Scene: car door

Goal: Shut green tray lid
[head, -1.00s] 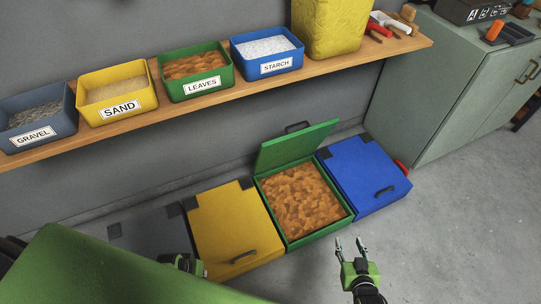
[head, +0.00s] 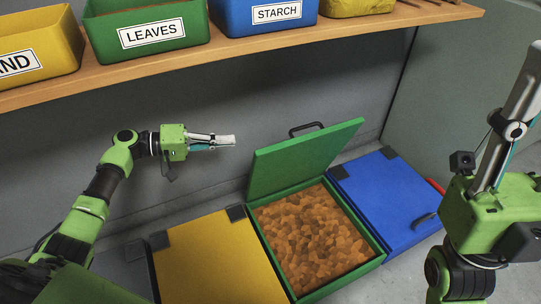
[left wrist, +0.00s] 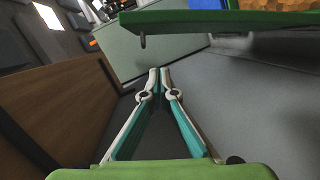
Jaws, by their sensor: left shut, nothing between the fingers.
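The green tray (head: 376,253) stands on the floor, full of brown leaves. In the left wrist view the shut fingertips (left wrist: 160,72) lie below the lid's edge (left wrist: 220,22). My right gripper (head: 536,60) points up at the right edge, seen side-on; its finger opening cannot be made out.
A yellow tray (head: 205,265) and a blue tray (head: 385,200), both lidded, flank the green one. A wooden shelf (head: 250,62) with labelled bins runs above. A grey-green cabinet (head: 450,90) stands at right. Space between my left gripper and the lid is clear.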

